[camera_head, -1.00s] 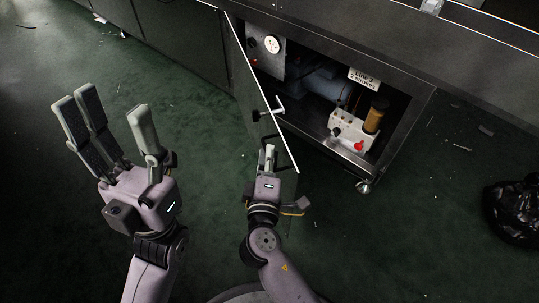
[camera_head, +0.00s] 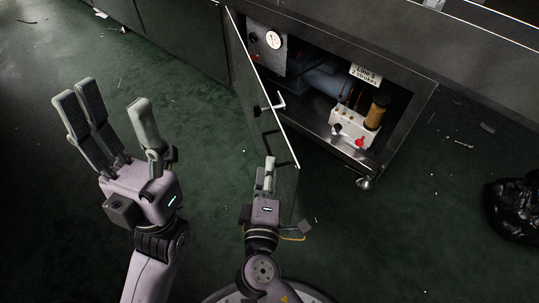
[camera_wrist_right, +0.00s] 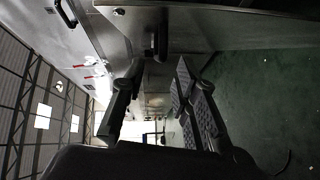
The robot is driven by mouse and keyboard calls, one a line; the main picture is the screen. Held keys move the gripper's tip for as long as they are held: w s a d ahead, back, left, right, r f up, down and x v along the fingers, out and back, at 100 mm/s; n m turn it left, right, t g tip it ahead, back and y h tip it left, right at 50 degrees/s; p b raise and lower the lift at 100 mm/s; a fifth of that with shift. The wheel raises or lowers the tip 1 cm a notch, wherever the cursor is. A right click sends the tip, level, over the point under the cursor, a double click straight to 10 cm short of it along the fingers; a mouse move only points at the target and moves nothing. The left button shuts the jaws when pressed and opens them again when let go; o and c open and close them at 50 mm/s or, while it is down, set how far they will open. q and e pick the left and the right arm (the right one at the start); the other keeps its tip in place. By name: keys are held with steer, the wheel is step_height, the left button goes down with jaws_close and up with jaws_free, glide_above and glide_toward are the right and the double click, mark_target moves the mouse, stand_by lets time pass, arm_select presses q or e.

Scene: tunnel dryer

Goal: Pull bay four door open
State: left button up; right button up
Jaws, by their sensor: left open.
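A dark bay door (camera_head: 248,100) stands partly open on the cabinet; its number is not visible. A black bar handle (camera_head: 268,142) is on its outer face, and a pale latch lever (camera_head: 277,104) crosses its edge. My right gripper (camera_head: 269,168) is just below the handle, near the door's outer face. Its fingers are apart in the right wrist view (camera_wrist_right: 155,95), with nothing visible between them; the dark handle (camera_wrist_right: 158,38) shows beyond, at the door panel. My left gripper (camera_head: 112,128) is open and empty, left of the door over the floor.
The open bay shows a gauge (camera_head: 273,40), a sign reading "Line 3, 2 strokes" (camera_head: 366,75) and a white box with a red knob (camera_head: 350,127). A black bag (camera_head: 513,208) lies at the right. The green floor between is mostly clear.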

steer(key=s, duration=0.6)
steer(key=shift+a+r, duration=0.2)
steer(key=shift+r, duration=0.05)
